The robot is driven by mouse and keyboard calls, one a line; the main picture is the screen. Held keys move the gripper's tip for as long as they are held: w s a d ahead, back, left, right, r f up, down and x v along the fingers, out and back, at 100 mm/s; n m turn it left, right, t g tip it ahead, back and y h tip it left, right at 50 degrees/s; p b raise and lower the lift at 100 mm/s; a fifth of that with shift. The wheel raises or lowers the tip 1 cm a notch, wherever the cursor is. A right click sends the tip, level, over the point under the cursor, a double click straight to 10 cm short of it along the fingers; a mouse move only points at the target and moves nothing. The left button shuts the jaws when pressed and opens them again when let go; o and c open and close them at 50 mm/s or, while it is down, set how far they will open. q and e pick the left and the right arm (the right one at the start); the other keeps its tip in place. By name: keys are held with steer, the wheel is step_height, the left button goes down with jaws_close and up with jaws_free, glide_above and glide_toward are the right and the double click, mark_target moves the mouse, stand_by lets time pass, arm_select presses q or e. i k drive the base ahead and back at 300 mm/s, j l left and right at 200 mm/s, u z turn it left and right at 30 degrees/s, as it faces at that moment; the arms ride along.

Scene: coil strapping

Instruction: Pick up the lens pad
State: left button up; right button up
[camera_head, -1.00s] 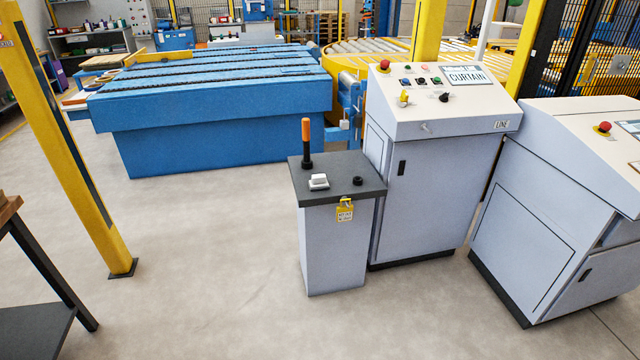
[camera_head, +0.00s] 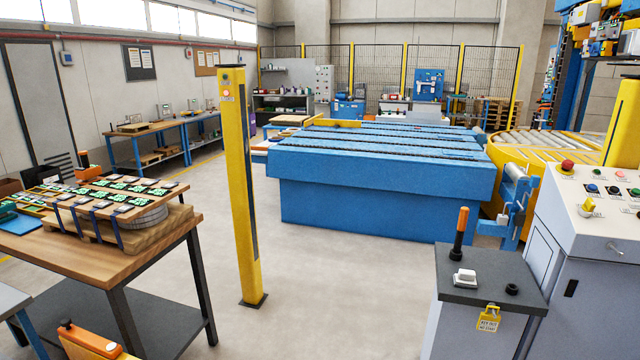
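A small white block (camera_head: 464,277), which looks like the lens pad, lies on the dark top of a small grey cabinet (camera_head: 490,264) at the lower right. It is beside an upright black stick with an orange grip (camera_head: 459,232) and left of a short black knob (camera_head: 512,289). Nothing touches the block from above. Neither of my grippers is in view.
A control console (camera_head: 610,225) stands right of the cabinet and a blue machine bed (camera_head: 380,170) behind it. A yellow post (camera_head: 240,190) rises mid-left. A wooden workbench (camera_head: 150,265) with loaded boards stands at left. The floor between post and cabinet is clear.

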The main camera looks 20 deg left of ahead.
mark_target(467, 279)
steer(key=i+l+u, duration=0.25)
steer(key=i+l, duration=0.55)
steer(key=i, duration=0.2)
steer(key=i+l+u, duration=0.3)
steer(key=i+l, duration=0.65)
